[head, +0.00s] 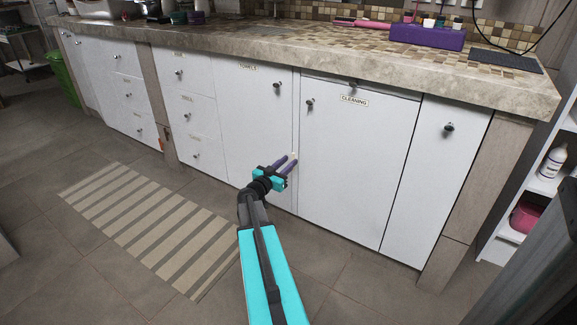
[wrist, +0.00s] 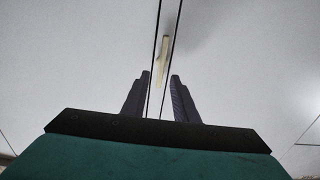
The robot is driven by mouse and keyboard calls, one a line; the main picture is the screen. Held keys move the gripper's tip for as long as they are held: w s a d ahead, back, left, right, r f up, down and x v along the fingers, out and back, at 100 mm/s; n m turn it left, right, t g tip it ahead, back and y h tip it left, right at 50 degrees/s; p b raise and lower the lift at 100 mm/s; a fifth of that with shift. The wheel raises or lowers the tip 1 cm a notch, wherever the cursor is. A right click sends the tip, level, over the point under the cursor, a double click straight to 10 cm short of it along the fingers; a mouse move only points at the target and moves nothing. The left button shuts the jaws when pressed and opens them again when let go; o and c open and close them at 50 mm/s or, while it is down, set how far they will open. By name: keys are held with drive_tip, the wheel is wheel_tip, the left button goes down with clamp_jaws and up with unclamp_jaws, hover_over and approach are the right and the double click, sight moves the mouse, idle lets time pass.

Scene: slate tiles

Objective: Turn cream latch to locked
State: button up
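The cream latch (wrist: 164,58) shows in the wrist view as a narrow, nearly upright strip. It lies at the gap between two white cabinet fronts, just beyond and between my fingertips. In the head view only a tiny pale spot shows by the fingertips, so its position is hard to read there. My gripper (head: 289,160) has purple fingers pointing at the seam left of the CLEANING door (head: 352,160). In the wrist view my gripper (wrist: 159,77) is open, its fingers apart with nothing held between them. Whether a finger touches the latch cannot be told.
The TOWELS door (head: 250,120) is left of the seam, with drawers (head: 195,120) further left. Round dark knobs stick out from the fronts. The stone countertop (head: 300,45) overhangs above. A striped mat (head: 150,225) lies on the floor at left. Open shelves stand at right.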

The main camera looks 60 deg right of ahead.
drive_tip(key=shift+d, duration=0.75)
clamp_jaws()
